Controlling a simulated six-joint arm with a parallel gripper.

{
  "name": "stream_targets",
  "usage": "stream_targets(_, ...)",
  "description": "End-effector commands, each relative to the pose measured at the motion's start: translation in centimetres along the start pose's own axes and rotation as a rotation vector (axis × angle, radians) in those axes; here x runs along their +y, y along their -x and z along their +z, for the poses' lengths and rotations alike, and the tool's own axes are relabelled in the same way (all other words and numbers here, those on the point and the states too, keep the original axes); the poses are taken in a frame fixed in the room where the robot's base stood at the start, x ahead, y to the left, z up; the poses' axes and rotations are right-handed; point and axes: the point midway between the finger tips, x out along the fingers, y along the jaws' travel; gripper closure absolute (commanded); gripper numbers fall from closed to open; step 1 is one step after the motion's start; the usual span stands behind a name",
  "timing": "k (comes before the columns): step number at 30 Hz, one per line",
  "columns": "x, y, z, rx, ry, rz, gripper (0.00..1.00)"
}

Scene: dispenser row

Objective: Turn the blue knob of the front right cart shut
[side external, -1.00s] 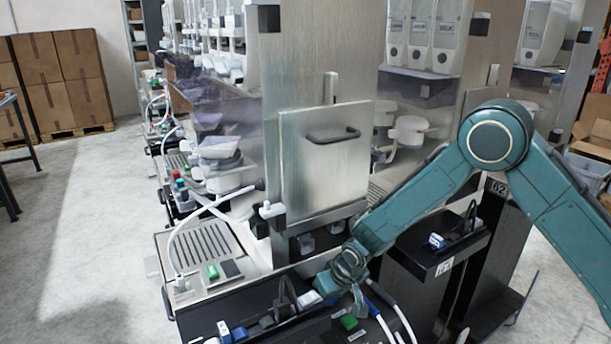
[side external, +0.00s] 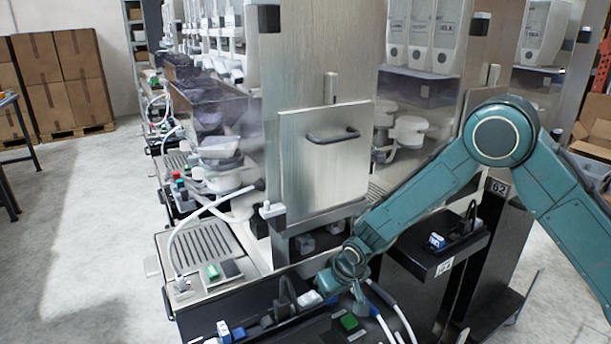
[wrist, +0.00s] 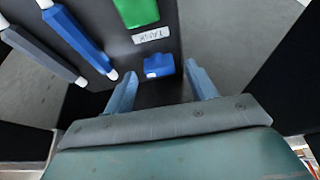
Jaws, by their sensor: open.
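In the wrist view, a small blue knob (wrist: 158,65) with a white patch sits on a dark panel. It shows between and slightly ahead of the two fingertips of my gripper (wrist: 162,71), which is open, with gaps on both sides of the knob. In the side view, my gripper (side external: 358,299) points down over the dark front cart tray (side external: 300,333), right by a green knob (side external: 349,321). The blue knob between my fingers cannot be made out there, seemingly hidden by the gripper. Whether my fingers reach down around it cannot be told.
The green knob (wrist: 137,12) and a white label (wrist: 151,35) lie just beyond the blue knob. Hoses (wrist: 75,35) run close at left. Another blue knob (side external: 437,241) sits on the cart at right, and a blue part (side external: 223,330) at lower left. A metal door (side external: 325,160) stands behind.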

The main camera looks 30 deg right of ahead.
Motion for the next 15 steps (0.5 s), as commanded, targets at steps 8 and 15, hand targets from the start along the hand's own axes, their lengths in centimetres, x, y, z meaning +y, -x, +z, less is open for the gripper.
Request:
stream_targets(8, 0.0, 3.0, -0.1, 0.003, 0.0, -0.001, 0.44)
stream_targets(15, 0.0, 6.2, -0.1, 0.003, -0.001, 0.0, 0.44)
